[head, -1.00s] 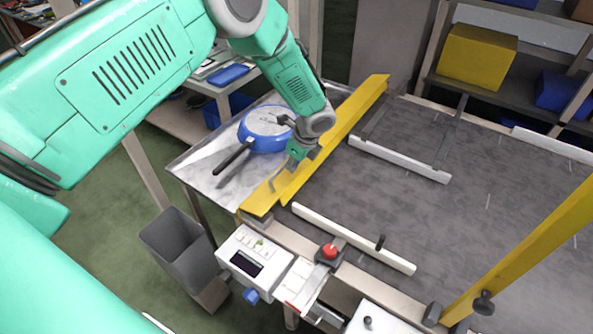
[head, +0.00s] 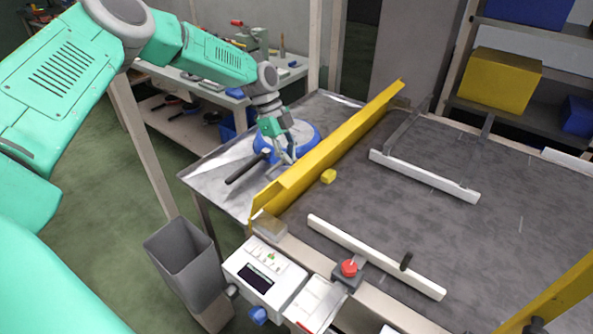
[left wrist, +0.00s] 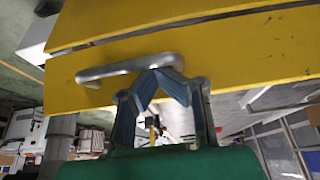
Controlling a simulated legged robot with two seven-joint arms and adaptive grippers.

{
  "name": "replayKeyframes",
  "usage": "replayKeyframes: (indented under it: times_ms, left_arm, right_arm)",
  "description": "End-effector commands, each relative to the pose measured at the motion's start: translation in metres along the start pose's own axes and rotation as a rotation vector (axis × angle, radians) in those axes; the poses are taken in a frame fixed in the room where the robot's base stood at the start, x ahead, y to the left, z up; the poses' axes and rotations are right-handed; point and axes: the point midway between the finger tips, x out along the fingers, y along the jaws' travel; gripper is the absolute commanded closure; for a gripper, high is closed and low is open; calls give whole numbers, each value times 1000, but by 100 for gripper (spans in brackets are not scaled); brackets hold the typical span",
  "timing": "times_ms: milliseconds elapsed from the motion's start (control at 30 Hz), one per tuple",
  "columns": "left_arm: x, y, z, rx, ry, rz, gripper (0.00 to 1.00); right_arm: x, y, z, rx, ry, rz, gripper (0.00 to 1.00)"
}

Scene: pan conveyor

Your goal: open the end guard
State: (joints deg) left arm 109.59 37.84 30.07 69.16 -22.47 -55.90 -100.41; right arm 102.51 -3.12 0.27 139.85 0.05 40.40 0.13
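The end guard is a long yellow rail (head: 330,150) standing along the left end of the grey conveyor bed, beside a metal side table. In the left wrist view the yellow guard (left wrist: 235,60) fills the upper part, with a grey metal bar handle (left wrist: 110,72) on its face. My left gripper (head: 290,160) is on the table side of the guard, close to it. In the left wrist view its fingertips (left wrist: 153,69) come together at the right part of the handle. They look closed; whether they touch the handle is unclear. My right gripper is out of view.
A blue pan (head: 312,132) with a dark handle lies on the side table (head: 215,170) behind my left gripper. A control box (head: 262,275), red button (head: 349,267) and grey bin (head: 180,255) are in front.

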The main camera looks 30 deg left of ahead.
Motion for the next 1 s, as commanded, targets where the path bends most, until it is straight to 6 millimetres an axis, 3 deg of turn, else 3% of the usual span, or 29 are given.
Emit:
replayKeyframes:
  times_ms: [100,233,400,1000]
  left_arm:
    - [1,0,14,-4,12,-4,100]
    - [0,0,22,-6,128,-3,100]
    - [-3,-1,29,0,131,-1,100]
    - [-6,-1,39,0,129,0,100]
  right_arm:
    - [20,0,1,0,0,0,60]
    - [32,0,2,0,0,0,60]
    - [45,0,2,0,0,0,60]
    - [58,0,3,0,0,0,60]
